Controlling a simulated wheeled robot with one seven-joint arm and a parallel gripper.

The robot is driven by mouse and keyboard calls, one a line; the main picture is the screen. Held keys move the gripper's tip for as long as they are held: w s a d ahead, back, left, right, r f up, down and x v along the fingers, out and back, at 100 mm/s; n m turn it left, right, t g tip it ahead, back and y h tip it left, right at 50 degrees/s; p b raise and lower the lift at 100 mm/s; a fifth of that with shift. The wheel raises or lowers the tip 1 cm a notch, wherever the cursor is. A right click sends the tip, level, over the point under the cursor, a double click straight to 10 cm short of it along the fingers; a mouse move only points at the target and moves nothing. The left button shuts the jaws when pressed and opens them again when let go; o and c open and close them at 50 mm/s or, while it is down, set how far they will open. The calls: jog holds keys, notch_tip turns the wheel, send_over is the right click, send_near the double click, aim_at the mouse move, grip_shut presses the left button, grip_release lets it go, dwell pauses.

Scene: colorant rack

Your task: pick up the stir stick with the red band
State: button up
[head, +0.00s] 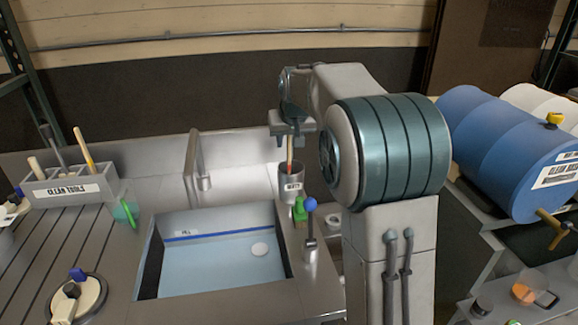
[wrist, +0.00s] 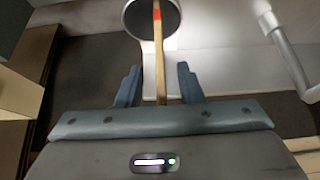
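The stir stick with the red band (head: 290,150) stands upright in a grey metal cup labelled "DIRTY" (head: 290,187) at the sink's back right corner. In the wrist view the wooden stick (wrist: 160,60) runs between my fingers toward the round cup mouth (wrist: 138,20), with its red band near the cup. My gripper (head: 290,138) is above the cup, around the stick's upper part. In the wrist view my gripper (wrist: 158,84) is open, with a visible gap between the stick and each finger. The stick's lower end is hidden in the cup.
A sink with bluish water (head: 215,265) lies in front of the cup, with a faucet (head: 200,165) to the left. A green object (head: 300,210) and a blue-knobbed lever (head: 310,225) stand close by. A "CLEAN TOOLS" holder (head: 68,190) is far left; a blue drum (head: 500,140) is right.

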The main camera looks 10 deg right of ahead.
jog(key=shift+x, duration=0.85)
grip_shut()
jog(key=shift+r, duration=0.15)
